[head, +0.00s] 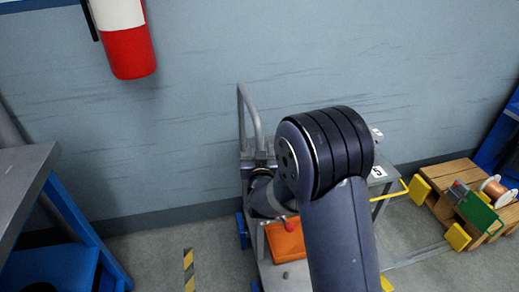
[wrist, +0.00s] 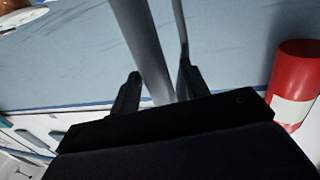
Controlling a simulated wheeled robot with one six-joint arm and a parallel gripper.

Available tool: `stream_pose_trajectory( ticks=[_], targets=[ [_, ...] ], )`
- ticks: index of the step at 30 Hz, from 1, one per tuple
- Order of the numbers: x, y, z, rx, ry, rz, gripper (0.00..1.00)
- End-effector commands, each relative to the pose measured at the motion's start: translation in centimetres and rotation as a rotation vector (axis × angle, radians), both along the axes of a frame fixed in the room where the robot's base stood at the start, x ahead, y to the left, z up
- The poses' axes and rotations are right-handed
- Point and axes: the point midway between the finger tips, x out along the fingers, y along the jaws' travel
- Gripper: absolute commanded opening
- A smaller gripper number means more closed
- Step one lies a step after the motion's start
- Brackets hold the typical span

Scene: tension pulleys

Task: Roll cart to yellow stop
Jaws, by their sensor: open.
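The cart (head: 290,275) stands on the floor in the middle of the head view, partly hidden behind my arm. Its grey tube handle (head: 243,105) rises at the left end, near the wall. Yellow blocks (head: 457,237) sit to the right of the cart, by a wooden pallet; which one is the stop I cannot tell. In the wrist view my gripper (wrist: 158,85) is open, with a thick grey handle tube (wrist: 148,50) between its two fingers. I cannot tell whether they touch it. In the head view my arm hides most of the gripper.
An orange box (head: 285,240) lies on the cart. The pallet (head: 445,185) holds a copper spool (head: 495,190) and a green part. A steel table (head: 22,190) stands at left. A fire extinguisher (head: 128,50) hangs on the wall. Floor shows between table and cart.

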Motion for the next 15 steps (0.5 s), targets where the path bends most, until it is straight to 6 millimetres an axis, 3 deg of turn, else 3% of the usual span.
stream_pose_trajectory(
  ticks=[6, 15],
  targets=[
    [0.03, -0.01, -0.01, 0.000, 0.000, 0.000, 0.44],
    [0.00, -0.02, -0.01, 0.000, 0.000, 0.000, 0.20]
  ],
)
